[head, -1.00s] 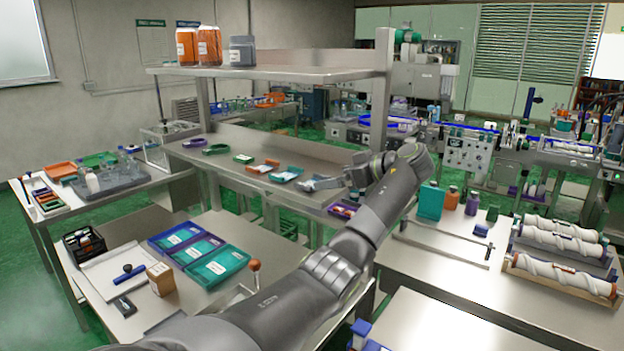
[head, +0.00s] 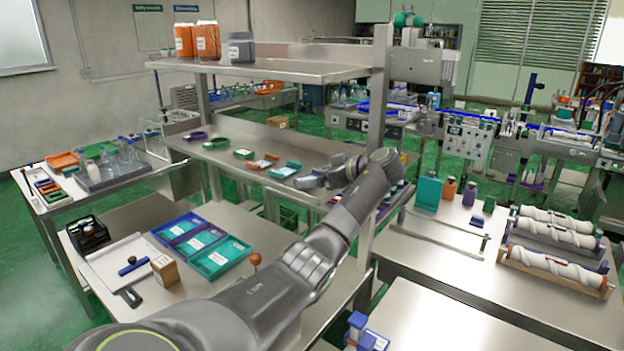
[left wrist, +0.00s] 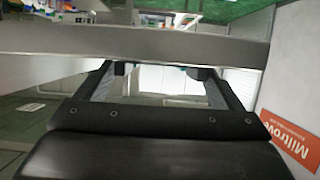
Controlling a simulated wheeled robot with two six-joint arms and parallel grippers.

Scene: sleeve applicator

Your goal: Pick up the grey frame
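I cannot make out a grey frame apart from the grey gripper in the head view. My left gripper (head: 308,182) is over the front edge of the middle steel shelf (head: 228,165), just right of a teal tray (head: 286,170). In the left wrist view its two fingers (left wrist: 163,82) stand well apart with nothing seen between them. A broad grey metal edge (left wrist: 150,47) crosses the picture at their tips. My left arm hides part of the shelf's right end. My right gripper is not in view.
White rollers (head: 555,262) lie on the right table.

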